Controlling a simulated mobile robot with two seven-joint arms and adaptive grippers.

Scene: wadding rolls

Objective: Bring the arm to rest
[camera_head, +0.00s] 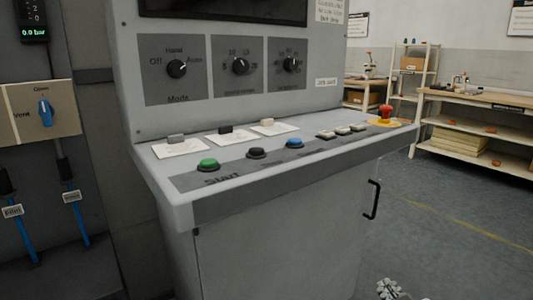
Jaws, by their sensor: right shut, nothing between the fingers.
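My right gripper (391,289) shows at the bottom edge of the head view, right of the middle. Only its top part is in the picture. It is shut and empty, low over the floor and to the right of the grey control console (270,258). It appears apart from the console. The rest of my right arm is below the picture. My left gripper is not in view.
The console's sloping ledge carries a green button (208,165), a black button (256,153), a blue button (294,143) and a red emergency knob (385,113). A black door handle (372,200) sticks out on its right. Floor (450,220) on the right is clear.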

